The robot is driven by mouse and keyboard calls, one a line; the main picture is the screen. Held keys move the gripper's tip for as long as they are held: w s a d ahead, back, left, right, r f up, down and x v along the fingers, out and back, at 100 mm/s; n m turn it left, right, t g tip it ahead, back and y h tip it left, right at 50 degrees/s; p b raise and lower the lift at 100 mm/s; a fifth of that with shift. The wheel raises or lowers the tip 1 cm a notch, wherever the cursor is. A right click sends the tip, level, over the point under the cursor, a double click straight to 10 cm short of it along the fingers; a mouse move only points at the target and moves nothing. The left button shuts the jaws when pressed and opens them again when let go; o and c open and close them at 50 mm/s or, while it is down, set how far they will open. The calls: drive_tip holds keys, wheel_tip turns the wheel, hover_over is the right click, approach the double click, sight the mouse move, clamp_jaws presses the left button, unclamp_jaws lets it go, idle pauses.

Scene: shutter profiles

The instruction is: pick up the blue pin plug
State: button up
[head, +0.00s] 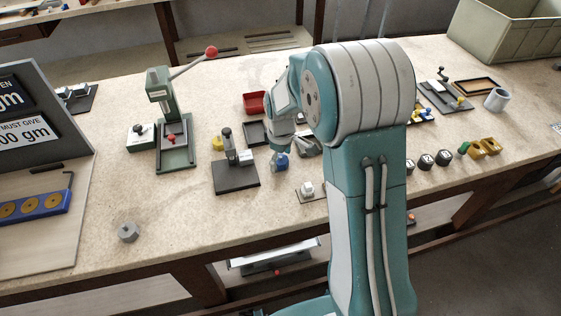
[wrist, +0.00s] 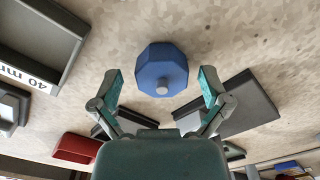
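The blue pin plug (wrist: 160,68) is a faceted blue knob with a small pale pin on its end. In the wrist view it lies at the upper middle, ahead of and between the fingers. In the head view it shows as a small blue piece (head: 281,161) on the bench, just left of my arm. My gripper (wrist: 160,88) is open and empty, with a teal-padded finger on either side and clear space between each finger and the plug. In the head view my arm hides much of the gripper. I cannot tell its height above the plug.
A dark fixture (head: 235,177) and a black tray (head: 257,133) stand left of the plug. A red tray (head: 254,102) is behind. A small white-topped block (head: 308,189) sits in front. A green press (head: 171,130) stands further left. The bench's front left is mostly clear.

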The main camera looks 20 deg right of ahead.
sight(280, 156)
drive_tip(key=c, duration=0.8)
drive_tip(key=shift+a, duration=0.1)
drive_tip(key=shift+c, duration=0.2)
drive_tip(key=shift+a, duration=0.1)
drive_tip(key=shift+r, duration=0.5)
wheel_tip(280, 156, up, 2)
drive_tip(key=shift+r, duration=0.25)
drive_tip(key=s+d+r, duration=0.7)
drive_tip(key=d+r, duration=0.2)
drive_tip(key=d, duration=0.3)
drive_tip(key=shift+d+r, duration=0.15)
drive_tip(key=shift+r, duration=0.15)
